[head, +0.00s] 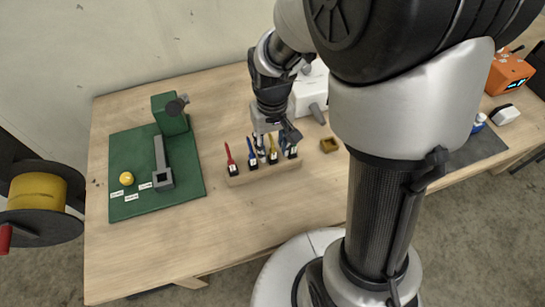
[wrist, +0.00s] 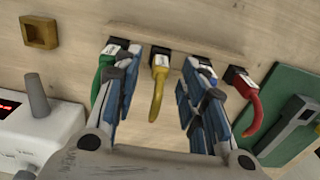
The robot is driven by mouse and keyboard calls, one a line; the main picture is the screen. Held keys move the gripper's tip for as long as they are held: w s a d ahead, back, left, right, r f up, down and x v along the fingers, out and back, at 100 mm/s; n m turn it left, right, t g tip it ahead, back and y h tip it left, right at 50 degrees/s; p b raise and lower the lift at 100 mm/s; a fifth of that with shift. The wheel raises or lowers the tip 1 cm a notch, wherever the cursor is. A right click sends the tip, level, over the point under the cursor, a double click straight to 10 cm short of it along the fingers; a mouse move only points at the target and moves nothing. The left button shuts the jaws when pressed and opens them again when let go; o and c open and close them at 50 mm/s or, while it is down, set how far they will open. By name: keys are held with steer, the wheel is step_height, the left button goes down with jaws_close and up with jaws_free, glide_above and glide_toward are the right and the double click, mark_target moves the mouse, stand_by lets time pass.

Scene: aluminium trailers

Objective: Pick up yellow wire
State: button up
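The yellow wire (wrist: 159,85) stands in the wooden holder between the green wire (wrist: 103,72) and the blue wire (wrist: 203,66). In the head view the yellow wire (head: 272,149) shows just below my gripper (head: 276,137). In the wrist view my gripper (wrist: 160,70) is open. Its blue-padded fingers lie on either side of the yellow wire, with a visible gap on both sides. The left finger partly covers the green wire, and the right finger hides most of the blue wire. I cannot tell whether the fingers touch these neighbours.
A red wire (head: 229,154) stands at the left end of the wooden holder (head: 264,174). A green board (head: 190,187) with a yellow ball-like knob (head: 126,178) is at left. A small brown square block (head: 328,145) lies right of the holder. The table front is clear.

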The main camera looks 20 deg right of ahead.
mark_target(273, 157)
step_height(273, 157, down, 3)
steer(key=shift+s+f+b, duration=0.15)
steer(key=shift+f+b, duration=0.05)
steer(key=shift+b, duration=0.35)
steer(key=shift+r, duration=0.1)
jaws_close()
